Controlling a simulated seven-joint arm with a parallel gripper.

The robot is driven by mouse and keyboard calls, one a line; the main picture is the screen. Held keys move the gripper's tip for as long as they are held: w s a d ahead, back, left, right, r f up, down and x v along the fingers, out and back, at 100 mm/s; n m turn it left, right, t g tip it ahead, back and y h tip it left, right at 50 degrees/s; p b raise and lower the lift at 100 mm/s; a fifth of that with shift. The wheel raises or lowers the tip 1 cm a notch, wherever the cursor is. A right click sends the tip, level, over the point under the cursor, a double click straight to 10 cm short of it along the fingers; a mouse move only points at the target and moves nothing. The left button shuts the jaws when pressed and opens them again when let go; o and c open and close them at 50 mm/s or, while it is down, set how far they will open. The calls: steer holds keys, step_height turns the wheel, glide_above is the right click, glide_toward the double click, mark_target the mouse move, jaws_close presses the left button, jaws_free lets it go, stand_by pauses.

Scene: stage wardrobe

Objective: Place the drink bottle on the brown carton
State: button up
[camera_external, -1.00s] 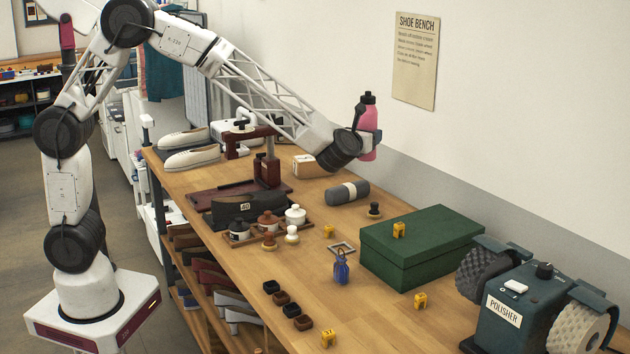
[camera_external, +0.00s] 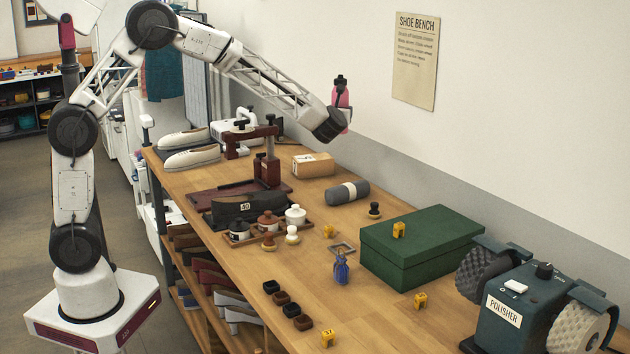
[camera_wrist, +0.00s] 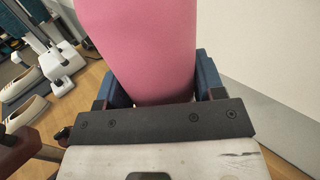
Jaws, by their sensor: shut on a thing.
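The drink bottle (camera_external: 342,96) is pink with a dark cap. It is upright, high above the bench, in front of the wall. It also fills the top middle of the wrist view (camera_wrist: 145,50). My gripper (camera_wrist: 152,95) is shut on it, with blue fingers at both sides of the bottle. In the external view the bottle's lower part is partly hidden behind my wrist. The brown carton (camera_external: 313,165) lies on the bench below the bottle and a little to its left in the picture. Its top looks bare, and it is apart from the bottle.
A grey roll (camera_external: 347,192) lies just in front of the carton. A dark red stand (camera_external: 268,165) rises to its left. A green box (camera_external: 420,245) and a polisher (camera_external: 530,310) are at the right. Pale shoes (camera_external: 190,158) sit at the back left.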

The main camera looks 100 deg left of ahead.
steer(key=s+a+n+g, duration=0.2)
steer(key=s+a+g, duration=0.1)
steer(key=s+a, duration=1.15)
glide_above(313, 157)
steer(key=shift+d+f, duration=0.15)
steer(key=shift+f, duration=2.4)
step_height(313, 157, down, 6)
steer(key=shift+f, duration=0.2)
steer(key=shift+f, duration=1.8)
